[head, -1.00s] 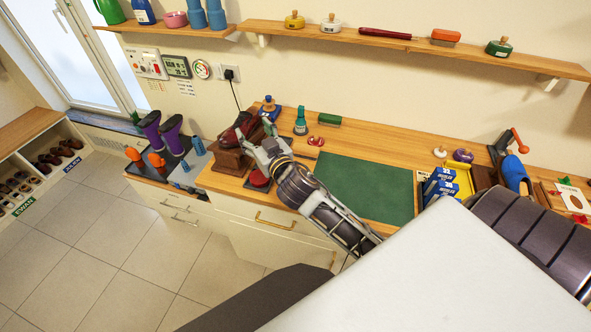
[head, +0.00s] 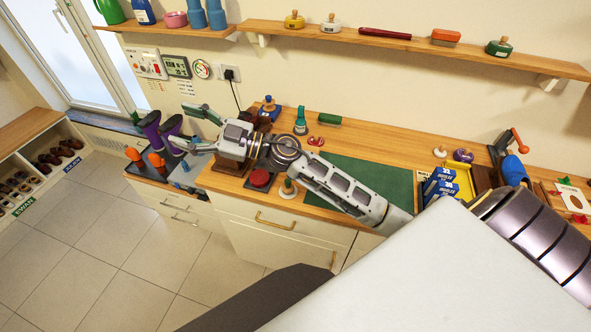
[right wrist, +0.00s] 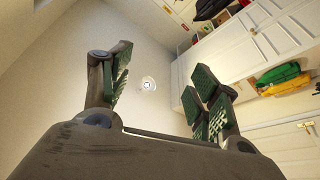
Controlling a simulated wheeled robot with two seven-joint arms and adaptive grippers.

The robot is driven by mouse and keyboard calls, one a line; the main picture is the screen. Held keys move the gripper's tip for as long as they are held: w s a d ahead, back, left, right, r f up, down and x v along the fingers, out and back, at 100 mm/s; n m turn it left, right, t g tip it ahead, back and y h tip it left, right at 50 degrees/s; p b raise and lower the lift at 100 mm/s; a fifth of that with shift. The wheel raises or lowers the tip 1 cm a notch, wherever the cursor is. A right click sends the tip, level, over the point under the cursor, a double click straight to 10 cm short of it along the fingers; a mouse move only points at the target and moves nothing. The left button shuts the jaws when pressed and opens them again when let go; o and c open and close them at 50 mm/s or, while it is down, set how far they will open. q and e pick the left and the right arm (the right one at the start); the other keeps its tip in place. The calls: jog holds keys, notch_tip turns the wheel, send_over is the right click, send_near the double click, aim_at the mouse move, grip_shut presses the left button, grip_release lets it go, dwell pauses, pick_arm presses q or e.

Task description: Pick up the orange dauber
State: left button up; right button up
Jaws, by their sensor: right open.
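No clearly orange dauber can be made out. A small knobbed piece (head: 440,152) with a pale base stands right of the green mat, and a blue-based piece with an orange-tan knob (head: 268,103) stands at the back of the counter; I cannot tell if either is the dauber. My left gripper is not in view.
Purple boot shapes (head: 170,130) and orange pieces (head: 134,156) stand on the dark left section. A red round tin (head: 260,179) sits near the front edge. The green mat (head: 372,183) is clear of objects. A wall shelf (head: 400,42) runs above the counter.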

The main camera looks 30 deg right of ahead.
jog(key=d+f+n+g+h, duration=0.4)
jog(key=f+g+h, duration=0.3)
jog(key=f+g, duration=0.5)
jog(key=d+f+m+h, duration=0.2)
jog(key=d+h, duration=0.3)
jog(key=d, duration=0.7)
jog(key=d+f+m+h, duration=0.2)
jog(key=d+m+h, duration=0.2)
jog(key=d, duration=0.7)
jog(key=shift+d+m+g+h, duration=0.3)
jog(key=shift+d+m+h, duration=0.1)
jog(key=shift+h, duration=0.3)
jog(key=shift+s+f, duration=0.1)
jog(key=shift+f+p, duration=0.4)
jog(key=shift+f, duration=3.8)
